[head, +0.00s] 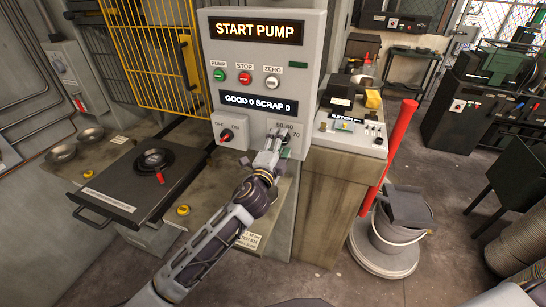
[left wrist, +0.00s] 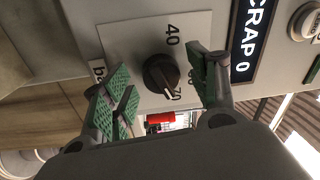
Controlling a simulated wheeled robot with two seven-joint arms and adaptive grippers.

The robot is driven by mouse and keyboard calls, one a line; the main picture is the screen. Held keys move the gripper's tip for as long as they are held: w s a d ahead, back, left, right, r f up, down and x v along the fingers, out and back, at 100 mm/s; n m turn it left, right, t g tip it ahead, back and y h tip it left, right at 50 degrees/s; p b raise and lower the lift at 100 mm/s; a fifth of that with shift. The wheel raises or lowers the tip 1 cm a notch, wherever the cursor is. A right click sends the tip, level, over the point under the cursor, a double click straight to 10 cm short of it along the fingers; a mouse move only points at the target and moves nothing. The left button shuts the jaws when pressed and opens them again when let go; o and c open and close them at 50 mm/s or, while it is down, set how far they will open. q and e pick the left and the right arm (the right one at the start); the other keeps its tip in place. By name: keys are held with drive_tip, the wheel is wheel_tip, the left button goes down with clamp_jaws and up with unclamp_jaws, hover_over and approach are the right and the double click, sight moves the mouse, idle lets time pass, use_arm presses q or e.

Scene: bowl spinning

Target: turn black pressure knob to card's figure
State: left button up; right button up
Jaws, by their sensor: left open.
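The black pressure knob (left wrist: 159,72) sits on a pale dial plate (left wrist: 125,38) in the left wrist view. Its white pointer line aims toward the printed 70; a 40 also shows. In the head view the knob is mostly hidden behind my left gripper (head: 272,146), on the lower right of the grey control panel (head: 262,68). My left gripper, also in the left wrist view (left wrist: 164,86), is open, with its green-padded fingers on either side of the knob. Contact cannot be told.
The panel carries a START PUMP display (head: 259,29), several buttons and a black and red OFF/ON switch (head: 227,135). A batch box (head: 350,132) stands right of it. A red post (head: 389,150) and bucket (head: 400,235) stand right.

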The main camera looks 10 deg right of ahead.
use_arm(q)
drive_tip(key=v, duration=1.1)
drive_tip(key=shift+s+a, duration=0.2)
drive_tip(key=shift+s, duration=0.1)
drive_tip(key=shift+a+f, duration=0.1)
idle(0.5)
